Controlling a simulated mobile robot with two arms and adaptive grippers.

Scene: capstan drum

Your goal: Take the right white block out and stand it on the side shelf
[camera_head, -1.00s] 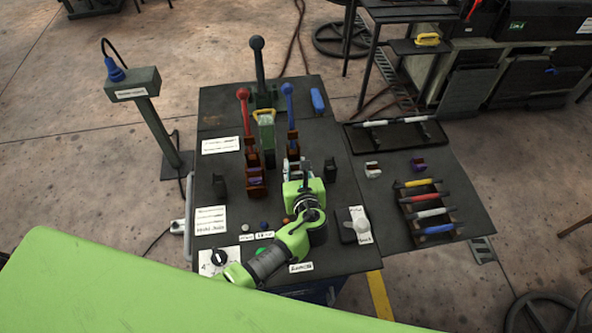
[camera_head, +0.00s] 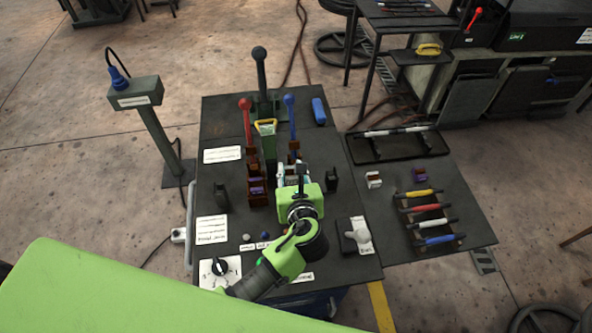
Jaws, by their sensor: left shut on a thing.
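My left gripper (camera_head: 297,172) reaches over the right-hand slot of the console, just in front of the blue-knobbed lever (camera_head: 290,104). It is shut on what seems to be the right white block, mostly hidden by the green wrist and fingers. I cannot tell whether the block is clear of its slot. The side shelf (camera_head: 385,210) is the dark panel joined to the console's right. A white block (camera_head: 374,179) and a purple block (camera_head: 420,175) stand apart on it. My right gripper is not in view.
A red-knobbed lever (camera_head: 247,106) and brown slot pieces (camera_head: 256,186) stand left of the gripper. A rack of coloured bars (camera_head: 430,212) and a black tray with a pale bar (camera_head: 398,143) take up much of the shelf. Shelf space between the two small blocks looks free.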

